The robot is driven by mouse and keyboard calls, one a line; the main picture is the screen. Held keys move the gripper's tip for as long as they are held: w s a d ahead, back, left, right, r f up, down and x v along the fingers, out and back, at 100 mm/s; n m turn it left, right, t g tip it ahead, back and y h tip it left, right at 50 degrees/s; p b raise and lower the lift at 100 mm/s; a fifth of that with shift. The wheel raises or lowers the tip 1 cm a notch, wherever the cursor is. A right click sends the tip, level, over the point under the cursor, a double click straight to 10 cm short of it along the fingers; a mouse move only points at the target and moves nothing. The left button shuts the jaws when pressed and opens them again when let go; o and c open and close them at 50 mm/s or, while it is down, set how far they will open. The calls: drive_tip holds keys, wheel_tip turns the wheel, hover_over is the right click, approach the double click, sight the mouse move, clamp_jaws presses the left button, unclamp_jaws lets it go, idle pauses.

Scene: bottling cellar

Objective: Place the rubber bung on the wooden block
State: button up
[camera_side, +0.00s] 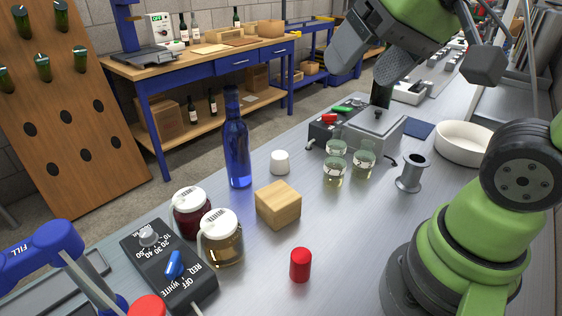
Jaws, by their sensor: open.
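A small white rounded piece, which looks like the rubber bung (280,162), stands upright on the steel bench right of the blue bottle. The wooden block (278,205) is a pale cube in front of it, apart from it, with a bare top. My gripper (440,62) is at the top right, high above the bench and well away from both. It is open, with nothing seen in it; its jaws are only partly clear.
The blue bottle (237,140) and two lidded jars (221,240) stand left of the block. A red cylinder (301,265) stands in front. Several glasses (334,172), a grey spool (411,174) and a white bowl (463,143) are to the right. A control box (168,262) is front left.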

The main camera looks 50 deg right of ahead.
drive_tip(key=w+d+f+m+g+h, duration=0.1)
drive_tip(key=w+d+f+g, duration=0.15)
drive_tip(key=w, duration=0.75)
drive_tip(key=m+g+h, duration=0.1)
drive_tip(key=h, duration=0.1)
approach(280, 155)
drive_tip(key=shift+g, duration=0.35)
drive_tip(key=x, duration=0.5)
drive_tip(key=shift+w+d+f, duration=0.15)
drive_tip(key=shift+w+f, duration=0.1)
drive_tip(key=shift+w, duration=0.15)
drive_tip(key=x, duration=0.5)
drive_tip(key=shift+f, duration=0.35)
drive_tip(key=shift+c, duration=0.5)
